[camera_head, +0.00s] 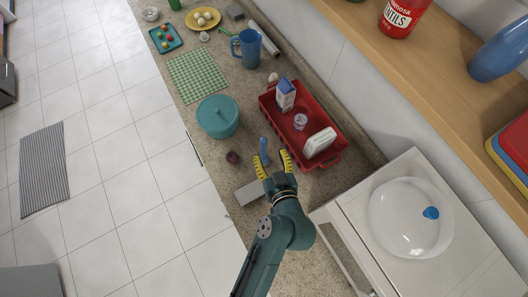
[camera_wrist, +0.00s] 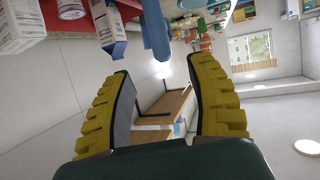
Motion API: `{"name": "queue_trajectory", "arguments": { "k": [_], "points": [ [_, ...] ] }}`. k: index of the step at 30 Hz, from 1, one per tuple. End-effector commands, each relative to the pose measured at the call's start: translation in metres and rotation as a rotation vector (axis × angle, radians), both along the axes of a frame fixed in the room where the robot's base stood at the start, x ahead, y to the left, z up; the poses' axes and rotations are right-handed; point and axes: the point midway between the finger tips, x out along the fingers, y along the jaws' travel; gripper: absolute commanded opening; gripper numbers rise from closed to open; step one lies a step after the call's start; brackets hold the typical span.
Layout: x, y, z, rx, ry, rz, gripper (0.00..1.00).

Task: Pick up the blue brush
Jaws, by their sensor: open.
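A slim blue object that looks like the blue brush (camera_head: 264,147) is on the speckled counter, left of the red crate. My gripper (camera_head: 271,157) is open, with its two yellow ribbed fingers close to the near end of this object. I cannot tell how high the fingers are above the counter. No thing is held between the fingers.
The red crate (camera_head: 340,152) holds a carton (camera_head: 286,95), a small jar and a white box. A teal pot (camera_head: 217,117), a dark round item (camera_head: 233,157) and a grey block (camera_head: 249,193) are to the left. A wooden shelf (camera_head: 440,75) overhangs the right.

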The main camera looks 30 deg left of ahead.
Motion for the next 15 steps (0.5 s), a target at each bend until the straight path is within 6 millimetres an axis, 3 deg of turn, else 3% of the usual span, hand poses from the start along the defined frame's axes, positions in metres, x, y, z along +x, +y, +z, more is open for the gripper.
{"name": "queue_trajectory", "arguments": {
  "k": [15],
  "points": [
    [0.050, 0.044, -0.027, -0.001, -0.001, -0.001, 0.57]
  ]
}}
